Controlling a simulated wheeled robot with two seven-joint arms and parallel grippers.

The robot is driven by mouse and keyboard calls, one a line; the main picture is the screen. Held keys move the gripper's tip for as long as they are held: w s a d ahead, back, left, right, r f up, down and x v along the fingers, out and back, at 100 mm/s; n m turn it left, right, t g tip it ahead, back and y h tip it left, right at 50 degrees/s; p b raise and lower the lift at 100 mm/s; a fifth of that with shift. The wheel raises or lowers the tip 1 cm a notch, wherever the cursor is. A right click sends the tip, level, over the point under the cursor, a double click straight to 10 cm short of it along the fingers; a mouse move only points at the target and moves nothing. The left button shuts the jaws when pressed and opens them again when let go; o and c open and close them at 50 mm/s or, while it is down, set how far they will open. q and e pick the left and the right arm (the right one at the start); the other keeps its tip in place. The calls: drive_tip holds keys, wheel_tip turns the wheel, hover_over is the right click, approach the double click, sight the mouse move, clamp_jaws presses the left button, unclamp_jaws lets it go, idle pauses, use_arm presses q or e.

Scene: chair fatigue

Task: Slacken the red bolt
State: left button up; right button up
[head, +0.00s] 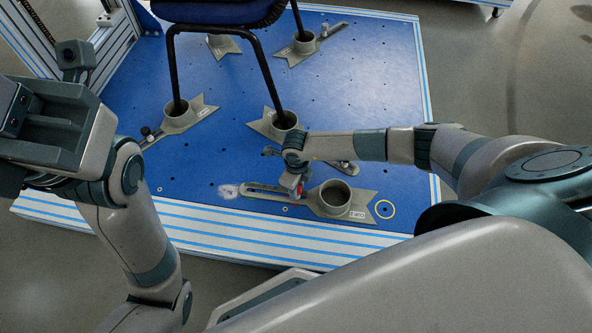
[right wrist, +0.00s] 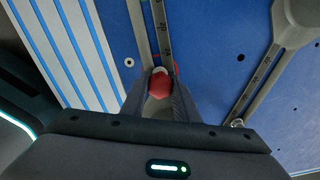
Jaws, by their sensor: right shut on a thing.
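The red bolt (right wrist: 160,88) shows in the right wrist view between the two fingers of my right gripper (right wrist: 161,100), which is shut on it. In the head view the red bolt (head: 298,180) is a small red spot on the slotted arm of the front clamp (head: 262,191). My right gripper (head: 297,182) reaches down to it there, and the wrist partly hides it. The clamp's empty round cup (head: 335,196) stands to the right of the bolt. My left gripper (head: 50,120) is raised at the left, away from the bolt; its fingertips are not clear.
A blue chair (head: 215,12) with black legs stands in several similar grey cups on the blue platform (head: 375,80). A neighbouring clamp (head: 285,125) is close behind my right gripper. An aluminium frame (head: 50,35) rises at the left.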

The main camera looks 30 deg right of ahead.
drive_tip(key=o, duration=1.1)
drive_tip(key=shift+c, duration=0.2)
drive_tip(key=shift+r+m+p, duration=0.15)
drive_tip(key=shift+m+p, duration=0.8)
drive_tip(key=shift+m, duration=0.15)
drive_tip(key=shift+m+p, duration=0.35)
drive_tip(key=shift+m, duration=0.35)
drive_tip(key=shift+m, duration=0.3)
